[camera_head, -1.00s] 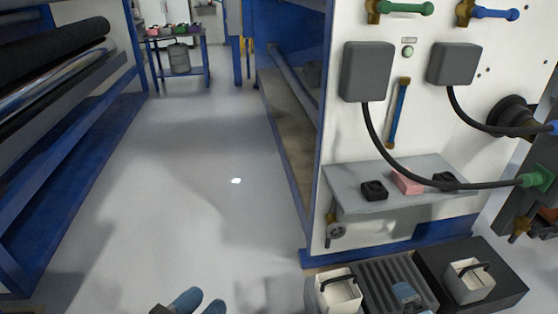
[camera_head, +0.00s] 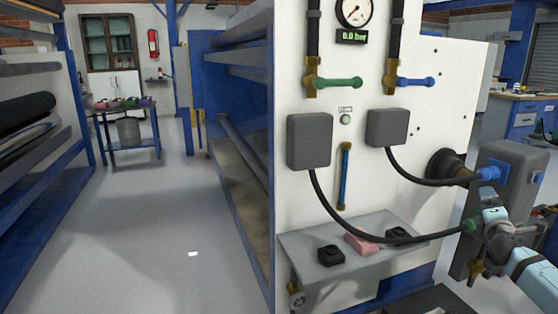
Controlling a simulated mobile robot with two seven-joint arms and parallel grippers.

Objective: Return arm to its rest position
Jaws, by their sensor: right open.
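My right arm (camera_head: 535,268), light blue with dark grey joints, comes in from the lower right edge. Its gripper (camera_head: 486,222) is open beside the green plug (camera_head: 471,226) on the end of a black cable. The plug sits against the front of a grey box (camera_head: 515,165). Whether the fingers touch the plug I cannot tell. A blue plug (camera_head: 491,173) on a second cable sits higher on the same box. My left gripper is not in view.
A white panel (camera_head: 420,150) carries a gauge (camera_head: 356,12) reading 0.0 bar, valves with a green handle (camera_head: 338,83) and a blue handle (camera_head: 416,82), and a grey shelf (camera_head: 300,248) with small blocks. Open floor (camera_head: 150,230) lies to the left.

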